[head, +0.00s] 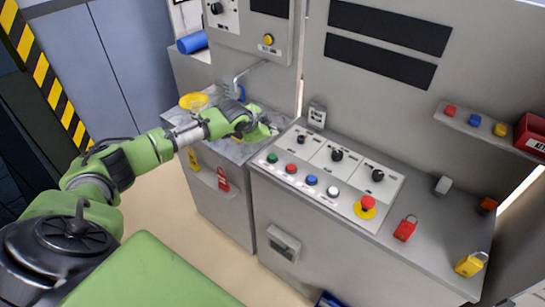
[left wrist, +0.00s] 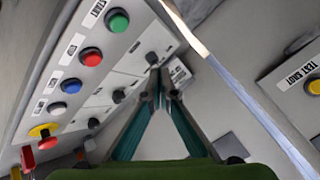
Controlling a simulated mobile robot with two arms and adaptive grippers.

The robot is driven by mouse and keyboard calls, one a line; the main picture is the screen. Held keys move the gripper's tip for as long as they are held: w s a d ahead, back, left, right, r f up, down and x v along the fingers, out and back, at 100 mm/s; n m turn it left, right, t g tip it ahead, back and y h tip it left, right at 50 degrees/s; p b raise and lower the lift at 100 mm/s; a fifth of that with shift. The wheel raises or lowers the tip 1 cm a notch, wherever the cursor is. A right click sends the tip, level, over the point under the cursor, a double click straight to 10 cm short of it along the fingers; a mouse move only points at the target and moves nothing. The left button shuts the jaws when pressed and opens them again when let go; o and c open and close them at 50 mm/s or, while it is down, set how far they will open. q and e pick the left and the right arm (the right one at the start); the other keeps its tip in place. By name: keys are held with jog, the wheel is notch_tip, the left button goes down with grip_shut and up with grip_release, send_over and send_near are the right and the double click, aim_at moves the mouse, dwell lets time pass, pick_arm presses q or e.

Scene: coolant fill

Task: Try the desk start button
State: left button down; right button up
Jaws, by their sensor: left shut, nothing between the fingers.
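The green start button (head: 272,157) is at the left end of the button row on the sloped desk panel (head: 345,190). In the left wrist view the green button (left wrist: 117,20) sits beside a label reading START. My left gripper (head: 268,132) is shut and empty, just behind and left of the green button in the head view. In the left wrist view its fingertips (left wrist: 160,82) meet to the right of and below the button, with a visible gap between them. The height of the fingertips above the panel is hard to tell. My right gripper is not in view.
Red (head: 291,168), blue (head: 311,180) and white buttons continue the row, ending at a red emergency stop (head: 367,204) on yellow. Black knobs (head: 337,155) stand behind them. Red (head: 405,229) and yellow padlocks (head: 471,264) lie on the desk's right.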

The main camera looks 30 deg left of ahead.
pick_arm(q)
jog(key=b, duration=0.7)
send_over(272, 157)
notch_tip(272, 157, down, 6)
jog(key=shift+s+f, duration=0.1)
jog(key=shift+f, duration=1.3)
jog(key=shift+f, duration=0.3)
